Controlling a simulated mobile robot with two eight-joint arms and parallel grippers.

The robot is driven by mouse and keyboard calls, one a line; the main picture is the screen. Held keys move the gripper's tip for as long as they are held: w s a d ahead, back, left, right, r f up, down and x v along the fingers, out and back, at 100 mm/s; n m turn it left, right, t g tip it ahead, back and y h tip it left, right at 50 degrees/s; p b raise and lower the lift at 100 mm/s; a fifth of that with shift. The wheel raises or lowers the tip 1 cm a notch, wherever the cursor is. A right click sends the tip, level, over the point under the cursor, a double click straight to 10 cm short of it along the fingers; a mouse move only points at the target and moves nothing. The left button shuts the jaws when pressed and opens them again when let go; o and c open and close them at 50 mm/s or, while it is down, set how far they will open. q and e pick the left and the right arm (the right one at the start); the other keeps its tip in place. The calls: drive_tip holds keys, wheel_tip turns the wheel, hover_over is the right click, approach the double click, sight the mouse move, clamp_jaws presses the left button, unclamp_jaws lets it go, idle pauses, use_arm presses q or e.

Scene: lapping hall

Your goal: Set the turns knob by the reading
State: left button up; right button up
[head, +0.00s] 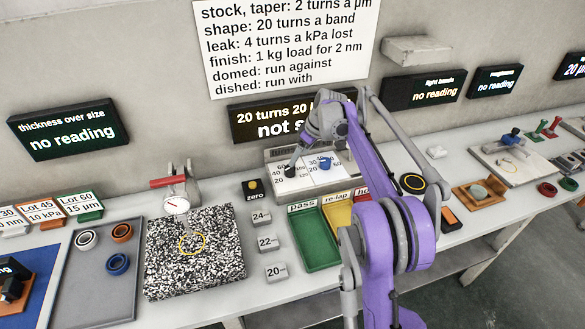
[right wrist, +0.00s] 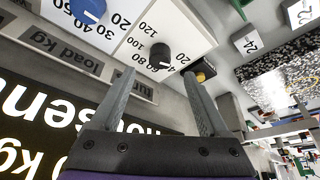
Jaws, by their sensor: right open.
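The turns knob (head: 290,172) is a small black knob on a white panel with a numbered scale, left of the blue load knob (head: 325,163). In the right wrist view the turns knob (right wrist: 160,56) lies just beyond and between my open fingertips (right wrist: 159,73), apart from them. In the head view my right gripper (head: 305,146) hangs over the panel, partly hidden by its arm. The display behind (head: 265,120) reads "20 turns 20" and "not s", the rest covered. The thickness display (head: 70,128) reads "no reading". My left gripper is out of view.
A wall chart (head: 285,40) lists turns rules. A dial gauge (head: 176,205) stands over a speckled plate (head: 195,270). A black and yellow zero button (head: 253,188), several numbered blocks and a green pass tray (head: 316,245) lie near the panel.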

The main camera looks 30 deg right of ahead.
sight(290, 169)
drive_tip(key=x, duration=0.8)
drive_tip(key=shift+f, duration=0.1)
clamp_jaws()
drive_tip(key=shift+a+m, duration=0.1)
drive_tip(key=shift+m, duration=0.3)
drive_tip(key=m, duration=0.1)
drive_tip(key=m+h, duration=0.1)
drive_tip(key=m, duration=0.1)
drive_tip(key=shift+a+m+h+b, duration=0.2)
drive_tip(key=shift+m+h+b, duration=0.1)
drive_tip(key=shift+a+m+h, duration=0.15)
drive_tip(key=shift+m+h, duration=0.75)
drive_tip(key=shift+m, duration=1.3)
